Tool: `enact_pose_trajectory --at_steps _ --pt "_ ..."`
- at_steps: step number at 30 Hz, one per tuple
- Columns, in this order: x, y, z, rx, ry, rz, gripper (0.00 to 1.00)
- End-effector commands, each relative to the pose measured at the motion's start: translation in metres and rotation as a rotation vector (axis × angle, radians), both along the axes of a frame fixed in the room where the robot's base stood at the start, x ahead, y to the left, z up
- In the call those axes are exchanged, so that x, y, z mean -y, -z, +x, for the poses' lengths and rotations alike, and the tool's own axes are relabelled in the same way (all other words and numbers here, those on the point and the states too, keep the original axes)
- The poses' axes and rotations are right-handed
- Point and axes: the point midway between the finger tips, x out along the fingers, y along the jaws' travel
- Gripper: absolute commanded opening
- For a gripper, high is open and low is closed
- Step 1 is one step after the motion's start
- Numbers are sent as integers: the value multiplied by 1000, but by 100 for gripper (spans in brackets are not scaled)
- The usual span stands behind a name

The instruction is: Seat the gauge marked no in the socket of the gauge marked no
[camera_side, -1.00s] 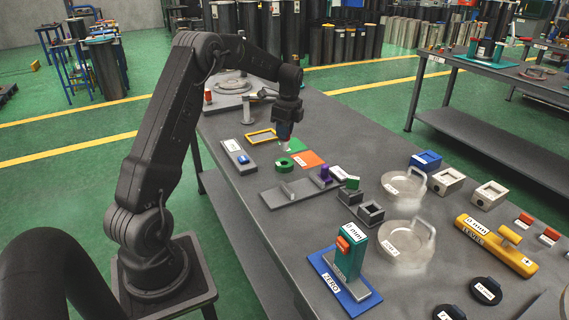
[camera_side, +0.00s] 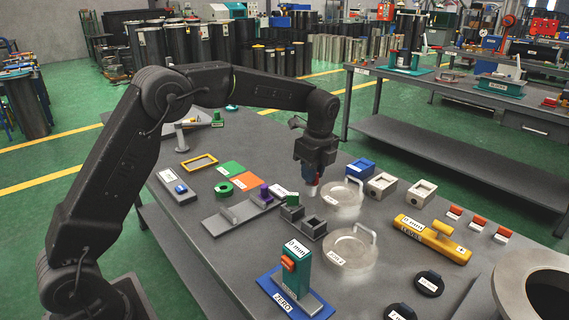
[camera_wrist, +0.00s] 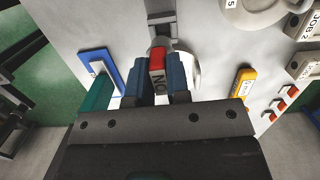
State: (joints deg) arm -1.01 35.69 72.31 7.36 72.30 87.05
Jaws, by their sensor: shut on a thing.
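My gripper (camera_side: 314,181) is shut on a gauge with a red part and a pale lower end. I cannot read a NO mark on any socket.
Clear plates (camera_side: 340,199) (camera_side: 350,250) lie beside and in front of the gripper. White socket blocks (camera_side: 381,186) and a blue one (camera_side: 360,169) stand to the right. A teal 0 mm block (camera_side: 298,270) stands on a blue ZERO base in front. A yellow level (camera_side: 432,240) lies right.

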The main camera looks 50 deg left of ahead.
Motion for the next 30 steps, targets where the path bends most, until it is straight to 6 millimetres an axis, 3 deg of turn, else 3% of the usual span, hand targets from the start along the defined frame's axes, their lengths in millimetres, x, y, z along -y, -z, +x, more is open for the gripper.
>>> enact_pose_trajectory --at_steps 4,17,30 --pt "16 -3 -1 1 28 0 0" --pt "17 -1 -1 -1 30 0 0" --pt "17 36 -1 -3 30 1 0"
